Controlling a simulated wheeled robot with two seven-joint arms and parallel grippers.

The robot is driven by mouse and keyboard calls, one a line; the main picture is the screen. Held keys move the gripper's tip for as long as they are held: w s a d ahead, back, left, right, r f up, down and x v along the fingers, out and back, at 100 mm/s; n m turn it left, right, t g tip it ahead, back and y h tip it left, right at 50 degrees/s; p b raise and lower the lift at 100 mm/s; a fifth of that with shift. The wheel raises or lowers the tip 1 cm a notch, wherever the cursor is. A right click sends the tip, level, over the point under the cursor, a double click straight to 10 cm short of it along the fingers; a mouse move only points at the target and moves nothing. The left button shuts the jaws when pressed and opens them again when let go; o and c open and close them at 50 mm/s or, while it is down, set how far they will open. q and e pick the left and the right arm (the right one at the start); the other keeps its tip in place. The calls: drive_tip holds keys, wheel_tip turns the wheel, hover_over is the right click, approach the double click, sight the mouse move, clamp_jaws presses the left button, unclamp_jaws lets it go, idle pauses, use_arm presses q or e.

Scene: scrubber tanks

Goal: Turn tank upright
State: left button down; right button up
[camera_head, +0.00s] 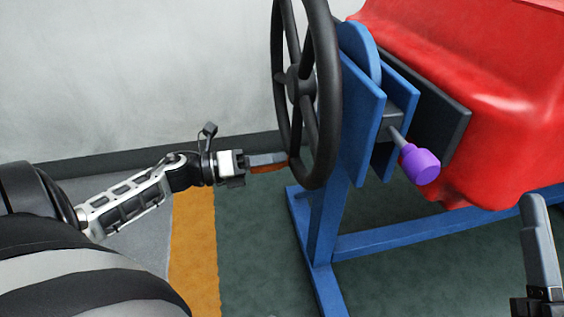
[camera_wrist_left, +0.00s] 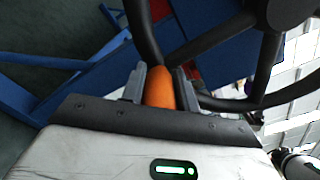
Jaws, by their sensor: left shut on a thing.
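The red tank (camera_head: 470,70) hangs on a blue stand (camera_head: 325,225) at the right of the head view, its far parts cut off by the frame. A black spoked handwheel (camera_head: 332,95) stands on the stand's left side. My left gripper (camera_head: 283,160) is shut on the orange handle (camera_head: 268,170) at the wheel's lower rim. In the left wrist view the orange handle (camera_wrist_left: 159,92) sits between both fingers.
The blue base beams (camera_head: 440,228) run along the dark green floor (camera_head: 250,250). An orange floor stripe (camera_head: 193,240) lies left of the stand. A pale wall (camera_head: 130,70) with a dark skirting stands behind. The floor left of the stand is clear.

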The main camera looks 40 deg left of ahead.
use_arm(q)
drive_tip(key=shift+w+a+f, duration=0.1)
drive_tip(key=shift+a, duration=0.1)
use_arm(e)
drive_tip(key=shift+d, duration=0.1)
use_arm(q)
drive_tip(key=c, duration=1.1)
unclamp_jaws()
drive_tip(key=shift+d, duration=0.1)
drive_tip(key=shift+s+a, duration=0.25)
drive_tip(key=shift+s, duration=0.1)
drive_tip(key=shift+p+v, duration=2.1)
drive_tip(key=shift+v, duration=5.5)
use_arm(e)
wheel_tip(320, 180, down, 7)
drive_tip(key=m+g+h, duration=0.3)
drive_tip(key=m+h, duration=0.1)
drive_tip(key=m, duration=0.2)
drive_tip(key=shift+s+a+f+m+g, duration=0.15)
drive_tip(key=shift+s+a+m+g, duration=0.15)
drive_tip(key=shift+s, duration=0.1)
